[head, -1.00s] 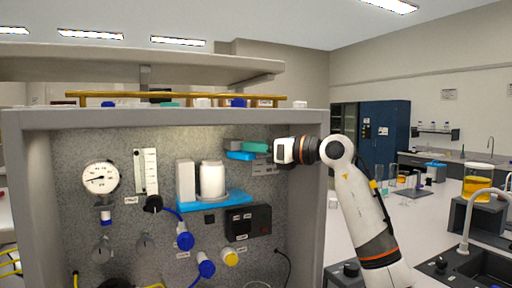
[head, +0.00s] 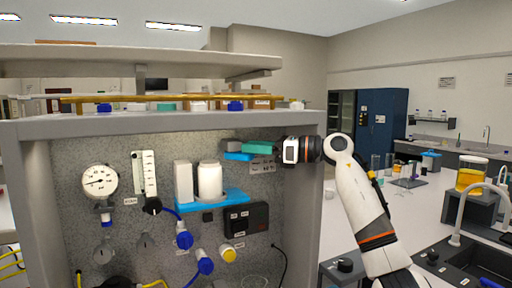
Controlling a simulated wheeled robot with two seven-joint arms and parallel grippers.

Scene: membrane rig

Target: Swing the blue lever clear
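A short blue bar (head: 238,156), which may be the blue lever, shows high on the right of the speckled panel (head: 120,140). A grey block (head: 231,146) and a teal block (head: 258,147) are just above and beside it. My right gripper (head: 272,149) points left across the panel's right post, with its white body right of the teal block. Its fingers are hard to make out, so I cannot tell whether it is open or touches the blue bar. My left gripper is not in view.
Lower on the panel are a blue shelf (head: 222,199) with white vessels, a black box (head: 246,219) and blue-capped fittings (head: 184,240). A gauge (head: 100,181) is at left. A yellow rail (head: 170,98) runs along the top. A bench with a sink stands at right.

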